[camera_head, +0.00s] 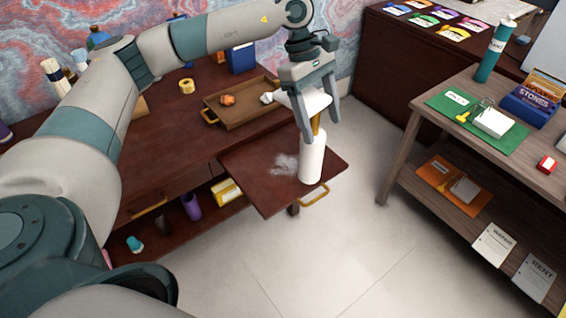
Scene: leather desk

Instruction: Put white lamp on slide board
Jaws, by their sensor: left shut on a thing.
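The white lamp (312,158) has a white cylindrical body, a gold neck and a pale shade. It is upright, with its bottom at or just above the right part of the slide board (262,190); I cannot tell for sure whether it touches. The slide board is a dark red-brown panel pulled out from the desk, with a gold handle on its front edge. My left gripper (321,131) comes down from above and is shut on the lamp at its upper part, with fingers on either side of the shade and neck. My right gripper is not in view.
A wooden tray (239,121) with small orange and white items sits on the desk (165,150) behind the board. A pale smudge lies on the board left of the lamp. A wooden shelf table (432,100) stands at right, with clear floor between.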

